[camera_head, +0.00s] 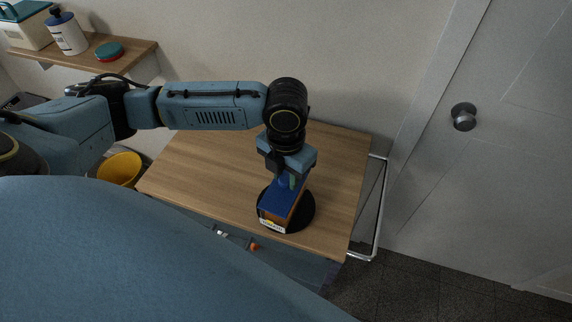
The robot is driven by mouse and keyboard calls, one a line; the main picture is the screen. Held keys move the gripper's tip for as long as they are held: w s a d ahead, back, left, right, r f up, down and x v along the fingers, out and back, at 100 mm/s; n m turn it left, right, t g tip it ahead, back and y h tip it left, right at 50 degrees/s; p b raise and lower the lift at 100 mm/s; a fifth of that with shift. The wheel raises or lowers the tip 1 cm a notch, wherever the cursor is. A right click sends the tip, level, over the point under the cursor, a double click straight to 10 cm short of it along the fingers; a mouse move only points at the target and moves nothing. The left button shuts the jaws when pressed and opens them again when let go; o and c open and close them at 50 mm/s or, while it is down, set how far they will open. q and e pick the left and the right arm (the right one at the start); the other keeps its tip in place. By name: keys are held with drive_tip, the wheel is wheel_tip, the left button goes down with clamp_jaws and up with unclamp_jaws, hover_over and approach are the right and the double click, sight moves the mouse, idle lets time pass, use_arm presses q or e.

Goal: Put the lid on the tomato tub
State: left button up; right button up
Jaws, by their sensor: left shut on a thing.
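A blue lid (277,201) covers the top of the tomato tub (283,219), a small orange-brown box with a pale label low on its front. I cannot tell whether the lid rests fully on the tub or is slightly above it. The tub stands on a round black disc (306,212) on the wooden table. My left gripper (287,181) points down from above and is shut on the lid near its far end; its fingertips are small and partly hidden. My right gripper is not in view.
The wooden table (210,175) is otherwise clear around the disc. A metal rail (381,205) runs along its right side, near a grey door (500,130). A yellow bucket (120,168) stands at left. A wall shelf (125,62) holds a bottle (67,34) and a red-and-teal round item (109,51).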

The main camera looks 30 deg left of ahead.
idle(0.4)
use_arm(q)
drive_tip(key=o, duration=1.5)
drive_tip(key=shift+o, duration=0.2)
drive_tip(key=shift+r+p, duration=3.55)
drive_tip(key=shift+p, duration=0.75)
drive_tip(key=shift+f, duration=0.1)
clamp_jaws()
